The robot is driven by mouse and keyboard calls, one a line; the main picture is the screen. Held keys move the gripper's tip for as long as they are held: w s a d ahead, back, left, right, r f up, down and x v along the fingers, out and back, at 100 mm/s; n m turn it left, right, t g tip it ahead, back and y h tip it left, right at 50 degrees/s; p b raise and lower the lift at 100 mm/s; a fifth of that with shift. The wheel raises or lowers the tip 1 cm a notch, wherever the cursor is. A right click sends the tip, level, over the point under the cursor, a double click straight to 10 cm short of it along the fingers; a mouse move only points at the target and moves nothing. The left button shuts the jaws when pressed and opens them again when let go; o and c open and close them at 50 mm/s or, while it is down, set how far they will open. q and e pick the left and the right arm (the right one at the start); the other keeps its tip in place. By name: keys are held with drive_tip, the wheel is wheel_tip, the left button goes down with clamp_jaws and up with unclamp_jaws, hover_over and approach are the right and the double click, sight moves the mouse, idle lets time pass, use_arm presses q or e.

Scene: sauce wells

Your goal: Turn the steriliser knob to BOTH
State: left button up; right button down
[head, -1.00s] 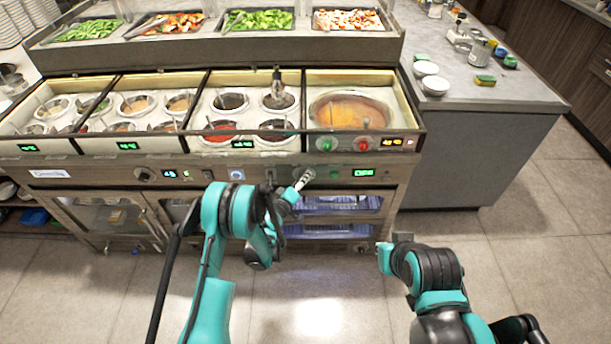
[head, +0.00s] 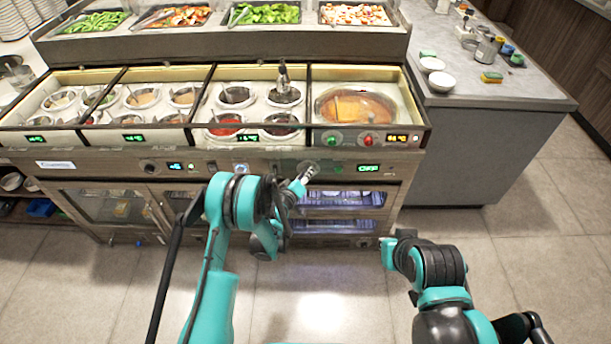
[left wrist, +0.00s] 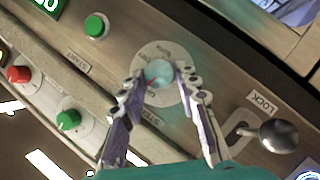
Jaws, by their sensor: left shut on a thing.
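The steriliser knob (left wrist: 158,73) is a pale teal round knob on a light dial plate with small lettering, in the left wrist view. In the head view, my left gripper (head: 304,174) reaches the front panel of the counter from below and largely hides the knob. The lit green display (head: 369,168) is just right of it.
A green button (left wrist: 96,26) and a dark ball-ended lever (left wrist: 278,135) by a LOCK label flank the knob. Red (left wrist: 20,74) and green (left wrist: 69,120) knobs sit on the upper panel. Sauce wells (head: 235,95) lie above. The floor in front is clear.

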use_arm(q)
drive_tip(key=m+y, duration=0.4)
drive_tip(key=m, duration=0.2)
drive_tip(key=d+m+t+y, duration=0.1)
drive_tip(key=m+y, duration=0.4)
drive_tip(key=m, duration=0.1)
drive_tip(key=d+m+t+y, duration=0.1)
drive_tip(key=m+y, duration=0.3)
drive_tip(key=m, duration=0.2)
drive_tip(key=shift+f+m+y, duration=0.3)
drive_tip(key=shift+m, duration=0.1)
idle(0.6)
idle(0.4)
drive_tip(key=o, duration=1.2)
drive_tip(key=shift+c, duration=0.2)
